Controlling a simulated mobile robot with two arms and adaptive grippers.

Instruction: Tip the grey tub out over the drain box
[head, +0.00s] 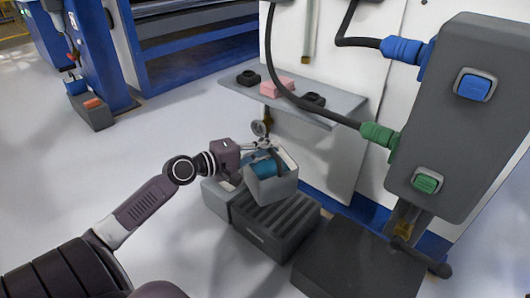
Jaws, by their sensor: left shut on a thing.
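The grey tub (273,188) is near the middle of the head view, with something blue (264,167) inside it. My left gripper (262,148) is at the tub's back left rim and is shut on it. The tub looks slightly tilted and appears to be over or just behind the dark box with a slatted top (276,224), which looks like the drain box. The gap between tub and box cannot be judged. The fingertips are small and partly hidden by the tub. My right gripper is not in view.
A grey shelf (340,103) behind the tub holds a pink block (277,88) and two dark round parts. A dark control box (455,120) with blue and green connectors and hanging hoses stands at right. A dark low block (355,265) is at front right.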

